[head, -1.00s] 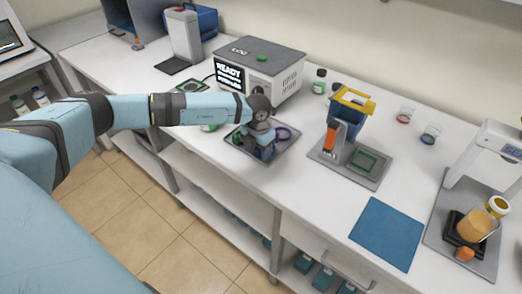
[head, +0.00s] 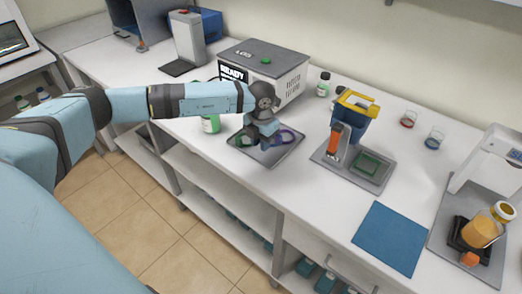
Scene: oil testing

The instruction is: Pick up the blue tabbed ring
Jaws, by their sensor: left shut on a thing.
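My left gripper (head: 266,143) is shut, pointing down just over the grey tray (head: 280,154) on the bench. The blue tabbed ring is mostly hidden by the fingers and cannot be made out clearly; the gripper appears shut on it. A purple ring (head: 288,137) lies on the tray to the right of the gripper. A green ring (head: 246,141) lies to the left, partly behind the fingers. My right gripper is not in view.
The grey READY machine (head: 265,63) stands close behind the tray. A green-labelled bottle (head: 211,123) is left of the tray. A stand with a blue and yellow top (head: 352,108) is to the right. A blue mat (head: 390,238) lies at front right.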

